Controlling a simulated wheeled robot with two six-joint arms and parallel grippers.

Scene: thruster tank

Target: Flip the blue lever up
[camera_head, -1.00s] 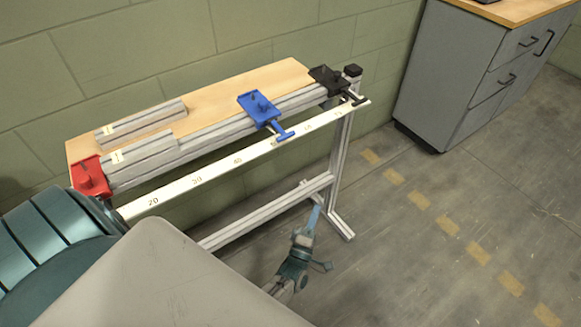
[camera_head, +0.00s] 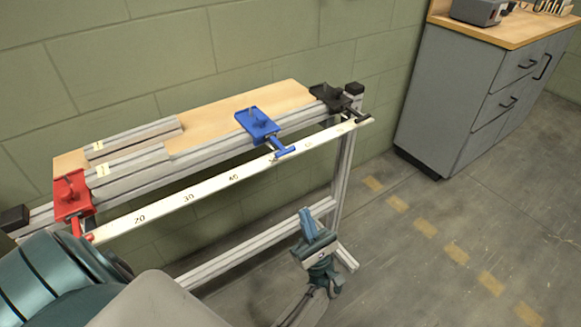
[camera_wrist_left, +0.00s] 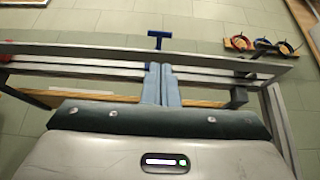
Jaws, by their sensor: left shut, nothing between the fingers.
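The blue lever (camera_head: 281,150) is a T-shaped handle sticking out from the blue block (camera_head: 257,122) on the metal rail of the bench, angled toward the front. The blue T-handle also shows in the left wrist view (camera_wrist_left: 157,36), just beyond the fingertips. My left gripper (camera_head: 306,217) is below and slightly right of the lever in the head view, fingers pointing up, apart from it. Its fingers are shut and empty, as in the left wrist view (camera_wrist_left: 161,70). My right gripper is not in view.
A red block (camera_head: 72,195) and a black block (camera_head: 328,97) sit at the rail's two ends. A white numbered scale (camera_head: 205,188) runs along the front. A grey cabinet (camera_head: 455,90) stands right. The floor (camera_head: 420,270) at right is clear.

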